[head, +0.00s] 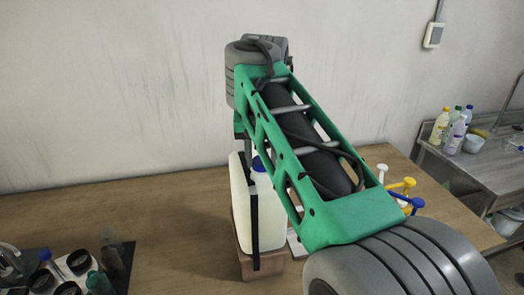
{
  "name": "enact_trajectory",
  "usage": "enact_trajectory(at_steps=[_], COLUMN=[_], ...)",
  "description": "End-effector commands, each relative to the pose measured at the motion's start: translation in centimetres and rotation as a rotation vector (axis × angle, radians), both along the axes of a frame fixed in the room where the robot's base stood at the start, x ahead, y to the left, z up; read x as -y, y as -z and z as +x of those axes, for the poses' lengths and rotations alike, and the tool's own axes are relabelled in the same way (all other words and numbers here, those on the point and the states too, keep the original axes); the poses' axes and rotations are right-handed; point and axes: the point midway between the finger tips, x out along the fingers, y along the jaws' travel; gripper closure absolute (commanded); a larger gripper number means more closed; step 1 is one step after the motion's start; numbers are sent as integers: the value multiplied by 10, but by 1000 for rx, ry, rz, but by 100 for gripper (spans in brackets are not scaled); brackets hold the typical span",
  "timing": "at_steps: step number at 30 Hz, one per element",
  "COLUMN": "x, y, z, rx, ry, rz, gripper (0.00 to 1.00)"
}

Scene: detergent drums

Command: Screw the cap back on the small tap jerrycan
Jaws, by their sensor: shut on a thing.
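A whitish jerrycan (271,215) with a dark upright strip along it stands at the middle of the table, upright on a brown block. A blue cap (259,164) shows at its top, partly hidden by my green arm link. Only a dark part of my gripper (240,125) shows, pointing down beneath the grey wrist, just above the jerrycan's top. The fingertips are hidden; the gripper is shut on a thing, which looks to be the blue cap. Whether the cap touches the neck's thread cannot be seen. No tap on the jerrycan is visible.
The brown block (243,262) stands on the wooden table (165,235). A dark tray with several bottles and jars (75,264) is at the front left. White, yellow and blue tap-like pieces (403,186) are right of my arm. A steel counter (478,170) with bottles is at far right.

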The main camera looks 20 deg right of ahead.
Motion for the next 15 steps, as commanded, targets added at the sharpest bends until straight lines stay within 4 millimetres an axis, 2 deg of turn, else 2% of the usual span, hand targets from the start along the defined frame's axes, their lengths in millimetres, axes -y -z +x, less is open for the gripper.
enact_trajectory(at_steps=[15], x=[-1], y=[0], z=[0], rx=[-7], ry=[168], rz=[0], gripper=[100])
